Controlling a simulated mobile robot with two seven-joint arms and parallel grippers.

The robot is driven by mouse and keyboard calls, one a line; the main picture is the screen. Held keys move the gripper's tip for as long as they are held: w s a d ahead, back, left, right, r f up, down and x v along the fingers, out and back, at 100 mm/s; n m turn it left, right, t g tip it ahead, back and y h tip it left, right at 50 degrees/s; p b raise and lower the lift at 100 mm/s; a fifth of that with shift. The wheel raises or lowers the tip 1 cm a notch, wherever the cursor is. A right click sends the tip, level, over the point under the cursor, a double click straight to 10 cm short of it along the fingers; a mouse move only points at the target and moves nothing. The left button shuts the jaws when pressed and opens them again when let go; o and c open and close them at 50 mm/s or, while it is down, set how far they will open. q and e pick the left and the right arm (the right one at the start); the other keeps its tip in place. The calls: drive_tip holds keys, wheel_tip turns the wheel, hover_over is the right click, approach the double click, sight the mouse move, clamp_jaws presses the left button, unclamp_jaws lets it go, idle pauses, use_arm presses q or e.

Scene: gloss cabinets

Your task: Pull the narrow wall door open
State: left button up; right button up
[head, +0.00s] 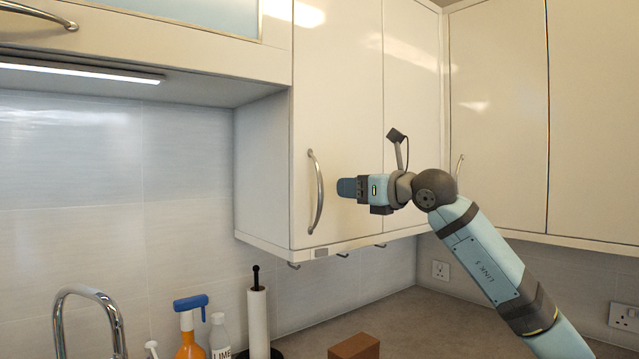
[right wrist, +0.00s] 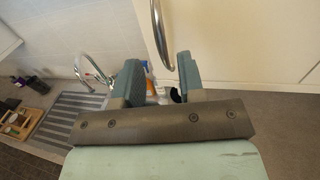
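The narrow wall door (head: 345,90) is a glossy cream cabinet door and looks shut. Its curved, upright metal handle (head: 318,190) is near its left edge. My right gripper (head: 340,188) is in front of the door, just right of the handle in the head view, with a small gap between them in the picture. In the right wrist view, the two fingers (right wrist: 158,70) are spread apart and empty. The handle (right wrist: 158,30) shows beyond them, its lower end lining up with the gap between the fingertips. Contact with the handle is not visible. My left gripper is not in view.
More cream wall doors (head: 498,110) stand at the right. Below are a tap (head: 88,296), an orange spray bottle (head: 189,335), a paper towel roll (head: 258,320) and a brown box (head: 354,347) on the counter. Small hooks hang under the cabinet.

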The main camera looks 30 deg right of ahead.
sight(320, 186)
drive_tip(key=p+x, duration=0.1)
drive_tip(key=x, duration=0.7)
drive_tip(key=shift+w+a+f, duration=0.1)
drive_tip(key=shift+w+a, duration=0.05)
drive_tip(key=shift+w, duration=0.2)
clamp_jaws()
